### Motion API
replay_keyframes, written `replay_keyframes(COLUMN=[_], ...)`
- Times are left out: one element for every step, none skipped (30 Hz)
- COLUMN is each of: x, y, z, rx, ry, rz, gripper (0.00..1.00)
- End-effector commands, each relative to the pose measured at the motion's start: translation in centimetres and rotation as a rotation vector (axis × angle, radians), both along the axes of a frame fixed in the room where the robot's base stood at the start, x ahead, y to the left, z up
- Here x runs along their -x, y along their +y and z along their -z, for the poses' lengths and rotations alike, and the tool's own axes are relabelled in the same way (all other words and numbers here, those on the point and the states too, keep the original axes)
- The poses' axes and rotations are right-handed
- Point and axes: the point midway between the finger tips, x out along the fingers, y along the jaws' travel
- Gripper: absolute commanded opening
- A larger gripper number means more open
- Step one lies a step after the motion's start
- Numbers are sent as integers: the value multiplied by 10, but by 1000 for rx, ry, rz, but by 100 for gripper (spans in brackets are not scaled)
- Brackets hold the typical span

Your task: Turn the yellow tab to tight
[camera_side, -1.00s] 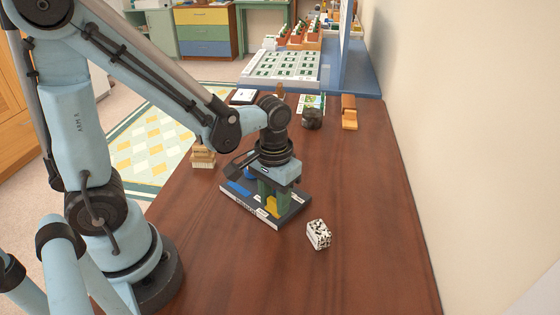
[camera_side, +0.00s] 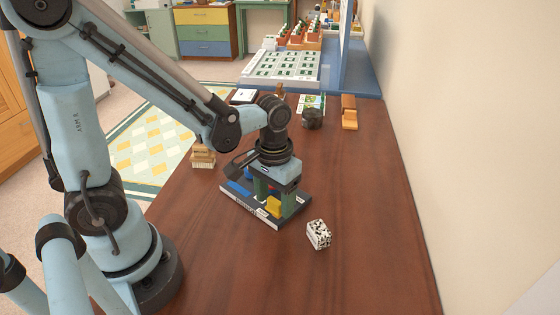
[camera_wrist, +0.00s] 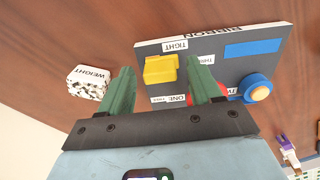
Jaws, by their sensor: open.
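The yellow tab (camera_wrist: 160,70) is on a dark board (camera_wrist: 285,38) with a white edge marked RIBBON. In the wrist view the tab lies just below the TIGHT label (camera_wrist: 175,46) and above a label reading ONE (camera_wrist: 171,99). It also shows low on the board in the side view (camera_side: 274,206). My gripper (camera_wrist: 165,78) is open, its two green fingers pointing down at the board, one to each side of the tab in the picture. I cannot tell whether either finger touches it. The gripper also shows in the side view (camera_side: 275,198).
The board also bears a blue knob (camera_wrist: 256,88) and a blue strip (camera_wrist: 252,48). A speckled block marked WEIGHT (camera_wrist: 89,82) stands close by on the table. A wooden brush (camera_side: 203,157), dark lump (camera_side: 312,118) and orange holder (camera_side: 349,112) stand farther off. The table's right side is clear.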

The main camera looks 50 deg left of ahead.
Motion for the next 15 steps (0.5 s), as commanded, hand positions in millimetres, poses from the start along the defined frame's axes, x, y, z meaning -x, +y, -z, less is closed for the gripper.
replay_keyframes(x=[0,0,0,0,0,0,0,1,0,0,0,0,1,1,0], y=[0,0,0,0,0,0,0,0,0,0,0,0,0,0,0], z=[-2,-4,-7,-10,-12,-17,-20,-24,-30,-33,-37,-43,-47,-51,-56], rx=[0,0,0,0,0,0,0,0,0,0,0,0,0,0,0], ry=[0,0,0,0,0,0,0,0,0,0,0,0,0,0,0], rz=[0,0,0,0,0,0,0,0,0,0,0,0,0,0,0], gripper=[64,64,64,64,64,64,64,64,64,64,64,64,64,64,64])
